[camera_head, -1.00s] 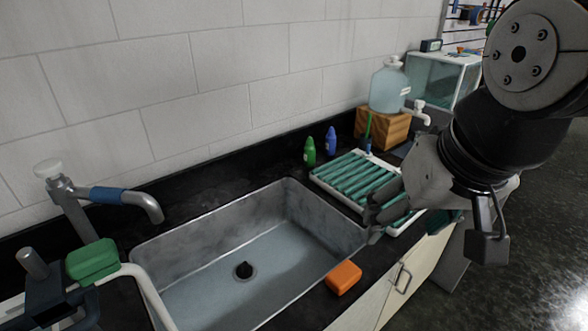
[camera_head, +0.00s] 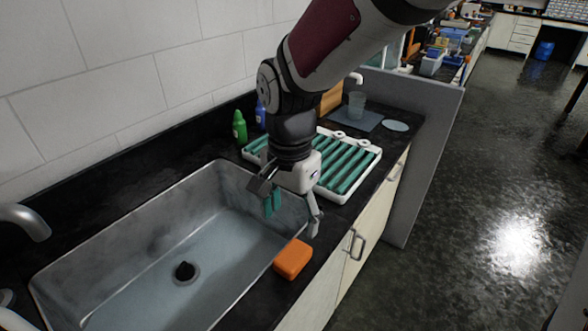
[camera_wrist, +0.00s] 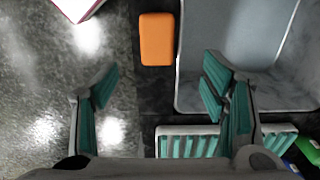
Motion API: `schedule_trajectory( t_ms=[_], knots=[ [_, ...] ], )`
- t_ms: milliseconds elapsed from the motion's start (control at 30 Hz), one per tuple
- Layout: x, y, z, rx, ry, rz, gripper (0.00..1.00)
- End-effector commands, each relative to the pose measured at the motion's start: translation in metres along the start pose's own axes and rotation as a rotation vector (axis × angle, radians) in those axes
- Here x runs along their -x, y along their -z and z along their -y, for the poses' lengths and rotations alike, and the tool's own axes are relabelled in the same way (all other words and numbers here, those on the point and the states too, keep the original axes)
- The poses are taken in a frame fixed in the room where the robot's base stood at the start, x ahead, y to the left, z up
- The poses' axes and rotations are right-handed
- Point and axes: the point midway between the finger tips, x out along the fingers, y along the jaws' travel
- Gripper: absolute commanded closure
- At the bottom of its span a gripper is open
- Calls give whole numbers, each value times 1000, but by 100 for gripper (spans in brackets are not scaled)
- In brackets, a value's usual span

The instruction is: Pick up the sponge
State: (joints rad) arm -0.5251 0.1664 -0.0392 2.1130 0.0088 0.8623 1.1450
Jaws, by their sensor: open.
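The orange block-shaped sponge (camera_head: 293,259) lies on the black counter at the front right corner of the sink. It also shows in the wrist view (camera_wrist: 157,39), upper middle, fully visible. My gripper (camera_head: 292,212) is open and empty, pointing down above the counter between the drying rack and the sponge. It is apart from the sponge. In the wrist view, my gripper's teal-padded fingers (camera_wrist: 158,88) are spread wide, and the sponge lies beyond their tips, roughly between them sideways.
The metal sink (camera_head: 150,246) is left of the sponge. A white rack with teal slats (camera_head: 365,157) stands behind my gripper. Green (camera_head: 240,128) and blue (camera_head: 261,115) bottles stand near the wall. The counter drops to cabinets with handles (camera_head: 356,245) and open floor on the right.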

Motion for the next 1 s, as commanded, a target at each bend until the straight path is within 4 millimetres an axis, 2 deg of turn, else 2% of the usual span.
schedule_trajectory(
  t_ms=[100,300,567,833,1000],
  knots=[
    [-25,0,-1,0,-5,2,33],
    [-57,0,-1,1,-3,1,33],
    [-74,0,-2,1,-2,1,33],
    [-112,-1,-6,2,-3,1,33],
    [-120,0,-6,2,0,0,33]
  ],
)
